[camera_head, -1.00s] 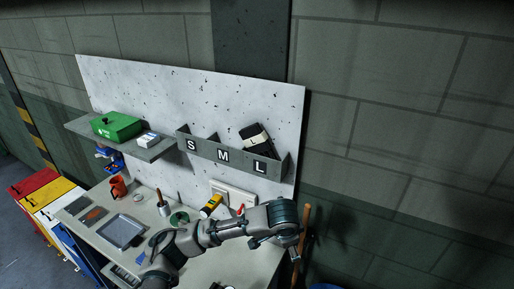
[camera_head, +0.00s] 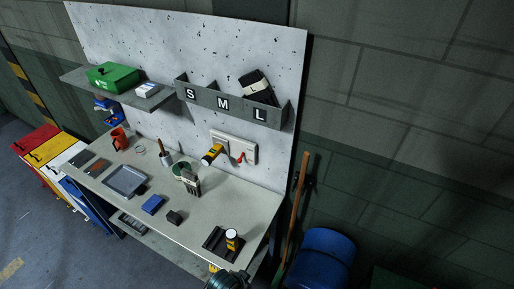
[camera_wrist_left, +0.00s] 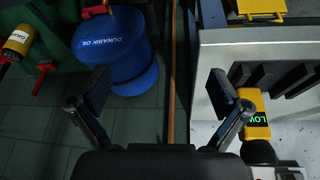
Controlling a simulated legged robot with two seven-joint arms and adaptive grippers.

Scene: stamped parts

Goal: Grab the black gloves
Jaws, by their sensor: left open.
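The black gloves (camera_head: 257,87) stick up out of the slot marked L in the grey wall holder (camera_head: 229,105), at the right end beside the S and M slots. They carry a white label patch; their lower part is hidden by the holder front. My left gripper (camera_wrist_left: 157,92) shows in the left wrist view with its two fingers wide apart and nothing between them. It is over the floor beside the bench, away from the gloves, which are not in that view.
The bench (camera_head: 208,210) holds a grey tray (camera_head: 125,181), a blue box (camera_head: 153,204) and a yellow-black can (camera_head: 232,239). A shelf with a green case (camera_head: 113,76) is left of the holder. A wooden handle (camera_head: 295,215) and blue barrel (camera_head: 326,256) stand at right.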

